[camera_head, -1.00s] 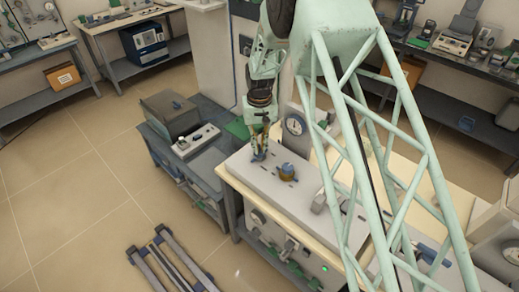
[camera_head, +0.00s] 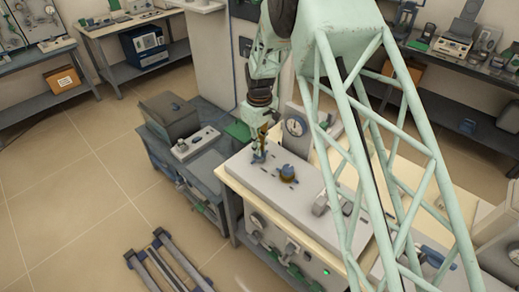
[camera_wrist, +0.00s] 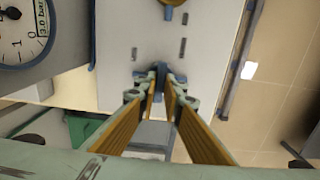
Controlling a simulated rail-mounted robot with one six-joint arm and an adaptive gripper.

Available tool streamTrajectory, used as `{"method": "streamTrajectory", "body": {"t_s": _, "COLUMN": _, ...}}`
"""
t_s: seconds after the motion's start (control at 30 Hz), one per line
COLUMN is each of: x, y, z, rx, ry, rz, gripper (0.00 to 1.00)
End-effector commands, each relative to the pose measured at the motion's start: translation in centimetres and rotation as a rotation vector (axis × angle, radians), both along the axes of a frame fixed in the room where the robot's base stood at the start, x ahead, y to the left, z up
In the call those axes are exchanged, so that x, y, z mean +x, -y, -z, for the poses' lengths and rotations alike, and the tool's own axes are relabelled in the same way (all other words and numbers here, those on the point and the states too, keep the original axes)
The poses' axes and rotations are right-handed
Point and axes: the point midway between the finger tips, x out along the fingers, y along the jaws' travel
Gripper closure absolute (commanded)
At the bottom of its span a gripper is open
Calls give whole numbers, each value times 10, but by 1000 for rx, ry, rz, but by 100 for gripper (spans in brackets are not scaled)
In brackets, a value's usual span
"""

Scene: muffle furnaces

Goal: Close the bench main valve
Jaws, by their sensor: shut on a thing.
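My gripper (camera_wrist: 160,76) points down at the grey bench top (camera_wrist: 115,25). Its orange-padded fingers are shut on a small blue handle (camera_wrist: 161,70), which shows between the fingertips in the wrist view. I take it to be the main valve's handle; the fingers hide most of it. In the head view my gripper (camera_head: 259,154) is at the left part of the bench top (camera_head: 322,187), left of a yellow and blue knob (camera_head: 288,173). That knob shows partly at the top edge of the wrist view (camera_wrist: 172,3).
A dial gauge (camera_head: 295,126) stands behind the gripper; its face (camera_wrist: 18,35) is close on the left in the wrist view, with a "3.0 bar" label. A lower dark bench (camera_head: 205,168) with a grey box (camera_head: 170,115) stands to the left. Floor rails (camera_head: 165,262) lie in front.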

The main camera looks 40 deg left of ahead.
Motion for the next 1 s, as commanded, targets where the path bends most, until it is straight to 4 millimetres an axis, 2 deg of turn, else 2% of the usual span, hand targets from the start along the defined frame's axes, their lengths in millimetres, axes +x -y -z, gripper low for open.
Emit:
{"method": "streamTrajectory", "body": {"t_s": 0.5, "x": 0, "y": 0, "z": 0, "rx": 1, "ry": 1, "rz": -26, "gripper": 100}}
{"method": "streamTrajectory", "body": {"t_s": 0.53, "x": 0, "y": 0, "z": 0, "rx": 0, "ry": 1, "rz": -26, "gripper": 91}}
{"method": "streamTrajectory", "body": {"t_s": 0.67, "x": 0, "y": 0, "z": 0, "rx": 0, "ry": 1, "rz": -25, "gripper": 79}}
{"method": "streamTrajectory", "body": {"t_s": 1.0, "x": 0, "y": 0, "z": -1, "rx": 0, "ry": 0, "rz": -25, "gripper": 78}}
